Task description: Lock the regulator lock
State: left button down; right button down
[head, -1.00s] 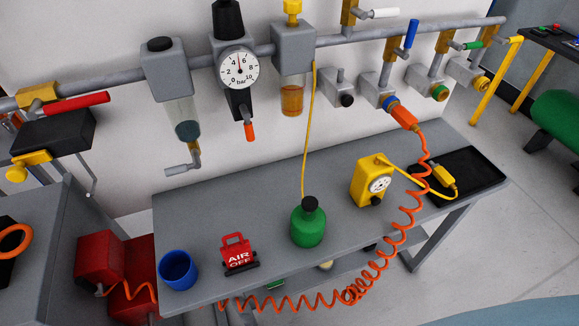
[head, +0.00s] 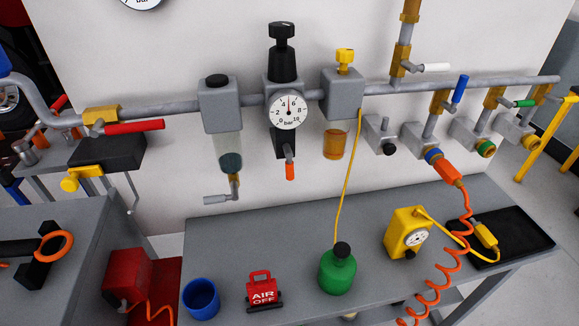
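The regulator (head: 283,95) sits on the grey air pipe in the upper middle of the head view. It has a black knob (head: 283,55) on top and a round white gauge (head: 289,108) marked in bar, its needle pointing near the top of the scale. Below the gauge hangs a black part with a small lever (head: 290,165) that has an orange-red tip pointing down. I take this lever to be the lock, but cannot tell its state for sure. Neither of my grippers shows in the head view.
A filter with a bowl (head: 221,110) hangs left of the regulator, a lubricator (head: 342,95) right. Valves with coloured handles line the pipe. The grey bench (head: 230,240) below bears a blue cup (head: 201,298), red AIR OFF tag (head: 263,289), green bottle (head: 338,270) and yellow gauge box (head: 407,232).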

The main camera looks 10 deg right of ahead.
aim_at(288, 154)
jog(key=z, duration=0.85)
jog(key=k, duration=0.7)
jog(key=u, duration=0.95)
jog(key=i, duration=0.5)
